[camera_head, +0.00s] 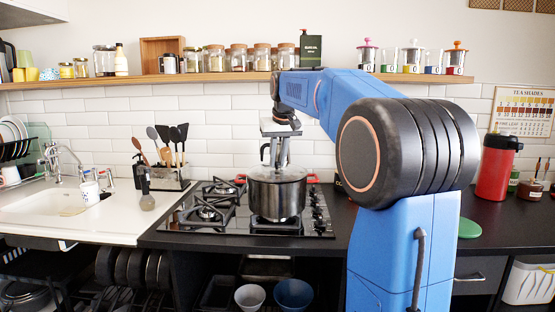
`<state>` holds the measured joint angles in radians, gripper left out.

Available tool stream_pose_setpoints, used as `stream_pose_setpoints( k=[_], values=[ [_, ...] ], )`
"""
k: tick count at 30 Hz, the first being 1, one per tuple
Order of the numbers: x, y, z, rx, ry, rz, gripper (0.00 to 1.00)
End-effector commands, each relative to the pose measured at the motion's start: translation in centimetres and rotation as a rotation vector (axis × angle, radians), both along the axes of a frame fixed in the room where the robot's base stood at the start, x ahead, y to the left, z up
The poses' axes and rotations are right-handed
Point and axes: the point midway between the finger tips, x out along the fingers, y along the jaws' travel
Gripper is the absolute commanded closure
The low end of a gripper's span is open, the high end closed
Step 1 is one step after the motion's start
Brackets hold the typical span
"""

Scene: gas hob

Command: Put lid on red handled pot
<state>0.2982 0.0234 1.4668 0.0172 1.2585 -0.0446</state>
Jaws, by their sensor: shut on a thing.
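The pot (276,203) is steel with red handles showing on both sides of its rim. It stands on the gas hob (210,222), right of the hob's middle. My gripper (275,160) points down over the pot and is shut on the lid (277,175), near its top centre. The lid looks level and lies over the pot's opening, at about rim height. I cannot tell whether it rests on the rim or hangs just above it. The fingertips are small here and their contact with the lid is unclear.
My blue arm reaches in from the right and hides part of the counter. A utensil holder (168,178) and a dark bottle (139,172) stand left of the hob. A shelf (222,77) with jars runs above. A red flask (495,168) stands at the right.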

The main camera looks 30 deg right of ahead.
Motion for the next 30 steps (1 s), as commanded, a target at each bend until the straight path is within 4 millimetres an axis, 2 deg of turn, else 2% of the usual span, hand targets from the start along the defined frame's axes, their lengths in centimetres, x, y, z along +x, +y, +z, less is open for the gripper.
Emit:
stream_pose_setpoints(
  k=[10,11,13,19,20,22,30],
  values=[
    [0.00,0.00,0.01,0.000,-0.001,0.000,1.00],
    [0.00,0.00,0.01,0.000,-0.001,0.000,0.78],
    [0.00,0.00,0.01,0.000,-0.001,0.000,0.61],
    [-0.01,0.00,-0.01,0.000,0.000,0.000,0.60],
    [0.00,0.00,-0.05,0.000,0.001,0.000,0.58],
    [0.00,0.00,-0.06,0.000,0.001,0.000,0.42],
    [-0.01,0.00,-0.04,0.000,0.000,0.000,0.42]
  ],
)
